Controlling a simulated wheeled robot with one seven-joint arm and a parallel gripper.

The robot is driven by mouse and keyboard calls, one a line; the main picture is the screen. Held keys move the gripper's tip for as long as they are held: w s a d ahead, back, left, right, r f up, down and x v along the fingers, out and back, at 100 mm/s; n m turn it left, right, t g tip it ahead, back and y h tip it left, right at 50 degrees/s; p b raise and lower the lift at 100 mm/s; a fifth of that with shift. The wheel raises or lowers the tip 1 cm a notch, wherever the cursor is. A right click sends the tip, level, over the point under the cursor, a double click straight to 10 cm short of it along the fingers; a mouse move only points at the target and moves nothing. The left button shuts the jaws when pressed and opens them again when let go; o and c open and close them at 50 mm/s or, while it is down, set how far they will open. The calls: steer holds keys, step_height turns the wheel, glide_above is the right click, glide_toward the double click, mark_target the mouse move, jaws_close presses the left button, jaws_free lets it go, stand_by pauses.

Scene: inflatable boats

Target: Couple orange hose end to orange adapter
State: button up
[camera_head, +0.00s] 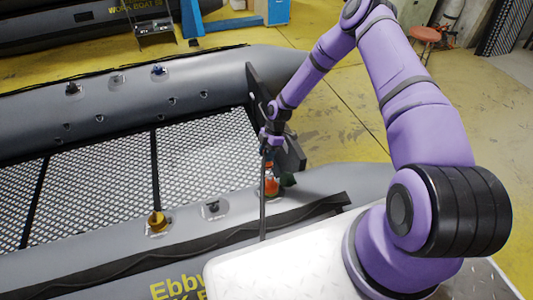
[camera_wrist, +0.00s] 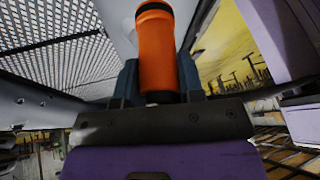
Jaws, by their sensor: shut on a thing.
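My gripper (camera_head: 268,152) reaches down over the near tube of the grey boat, by its stern. It is shut on the orange hose end (camera_wrist: 157,50), an orange cylinder that stands between the two dark fingers in the wrist view. In the head view the orange hose end (camera_head: 271,180) shows just below the gripper, close above the tube. A dark hose (camera_head: 263,215) runs down beside it. The orange adapter cannot be told apart from the orange hose end, so I cannot tell whether they touch.
A yellow adapter (camera_head: 157,221) sits on the near tube to the left. The grey boat (camera_head: 90,115) has a mesh floor and a dark transom (camera_head: 262,88). A white plate (camera_head: 300,270) lies in front. The yellow floor (camera_head: 335,125) behind the stern is clear.

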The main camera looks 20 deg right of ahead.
mark_target(268, 167)
steer(key=shift+s+f, duration=0.25)
steer(key=shift+f, duration=0.95)
steer(key=shift+s+f, duration=0.2)
steer(key=shift+f, duration=1)
steer(key=shift+s+f, duration=0.1)
steer(key=shift+f, duration=0.35)
steer(key=shift+d, duration=0.15)
steer(key=shift+s+f, duration=0.15)
steer(key=shift+f, duration=0.75)
steer(key=o, duration=1)
